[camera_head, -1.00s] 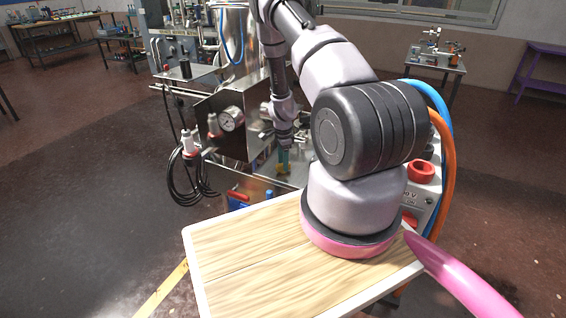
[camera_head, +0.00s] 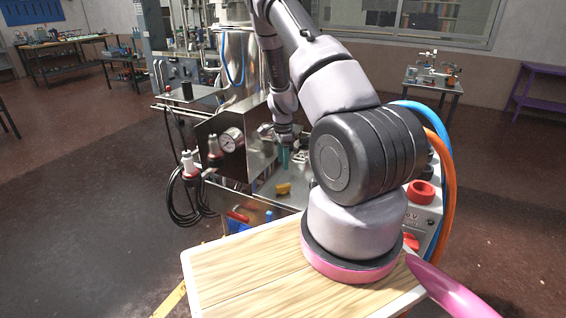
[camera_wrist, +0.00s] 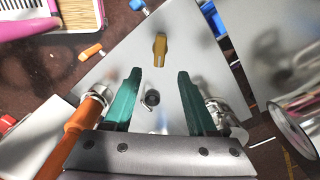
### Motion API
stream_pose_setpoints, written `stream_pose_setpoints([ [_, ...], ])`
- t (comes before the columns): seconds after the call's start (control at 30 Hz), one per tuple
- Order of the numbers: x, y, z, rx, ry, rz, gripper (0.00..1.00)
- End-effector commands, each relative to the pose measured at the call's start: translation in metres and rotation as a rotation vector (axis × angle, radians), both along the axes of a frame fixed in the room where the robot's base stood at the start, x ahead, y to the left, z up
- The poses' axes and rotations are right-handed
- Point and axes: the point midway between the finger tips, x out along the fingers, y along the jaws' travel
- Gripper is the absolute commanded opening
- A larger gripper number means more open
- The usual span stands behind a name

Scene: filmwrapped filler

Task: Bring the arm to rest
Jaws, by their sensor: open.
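My gripper (camera_wrist: 156,98) shows in the wrist view with its two green fingers spread and nothing held between them. In the head view my gripper (camera_head: 284,158) hangs at the end of the arm, pointing down above the machine's metal tray. A yellow piece (camera_wrist: 160,50) lies on the metal surface beyond the fingertips, apart from them. It also shows in the head view (camera_head: 283,188), just below the gripper. A small dark round fitting (camera_wrist: 152,98) shows between the fingers on the surface below.
The steel machine with a pressure gauge (camera_head: 231,140) stands close around the gripper. An orange-handled part (camera_wrist: 75,135) and metal fittings (camera_wrist: 226,112) lie close to the fingers. A red knob (camera_head: 420,191) is at right. A wooden board (camera_head: 240,275) lies in front.

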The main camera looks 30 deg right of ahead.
Motion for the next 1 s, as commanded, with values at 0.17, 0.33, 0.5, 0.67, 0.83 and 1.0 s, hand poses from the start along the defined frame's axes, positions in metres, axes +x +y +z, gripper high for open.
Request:
stream_pose_setpoints([
  [0.17, 0.000, 0.000, 0.000, 0.000, 0.000, 0.000, 0.57],
  [0.33, 0.003, 0.004, 0.014, 0.009, -0.016, 0.017, 0.57],
  [0.5, 0.011, 0.025, 0.081, 0.049, -0.087, 0.111, 0.57],
  [0.67, 0.005, 0.053, 0.167, 0.087, -0.177, 0.255, 0.57],
  [0.83, -0.018, 0.079, 0.250, 0.103, -0.273, 0.418, 0.57],
  [1.0, -0.055, 0.102, 0.323, 0.090, -0.368, 0.588, 0.57],
])
